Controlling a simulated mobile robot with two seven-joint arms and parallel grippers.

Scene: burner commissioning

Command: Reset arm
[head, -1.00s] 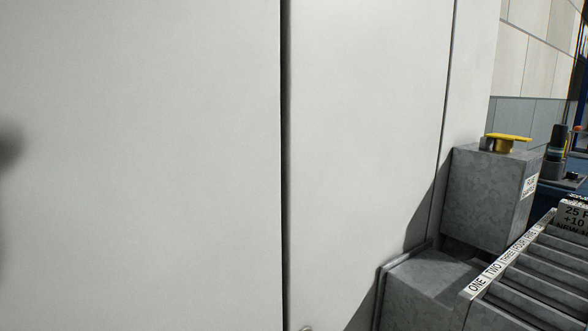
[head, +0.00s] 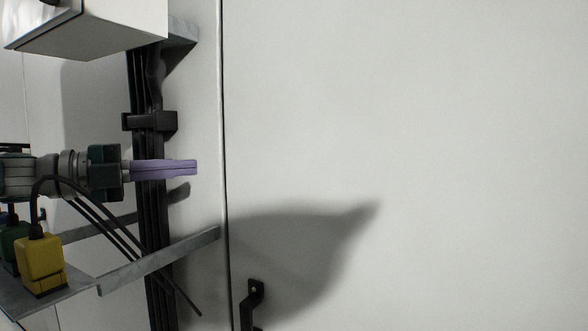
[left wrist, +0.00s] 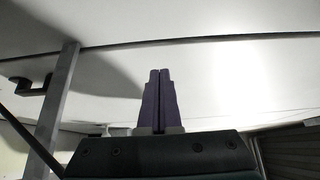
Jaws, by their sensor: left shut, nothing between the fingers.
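My left gripper (head: 195,167) comes in from the left in the head view, with its purple fingers pointing right. The fingers are closed together with nothing between them. It is in front of the vertical black cables, near the pale panels. In the left wrist view the same purple fingers (left wrist: 160,73) show pressed together, with a pale panel beyond them. My right gripper is not in either view.
A grey metal shelf (head: 160,262) carries a yellow block (head: 41,261) and a green block (head: 14,243). A pale box (head: 95,28) sits above. A black handle (head: 250,303) is on the panel, which is bare to the right and also shows in the left wrist view.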

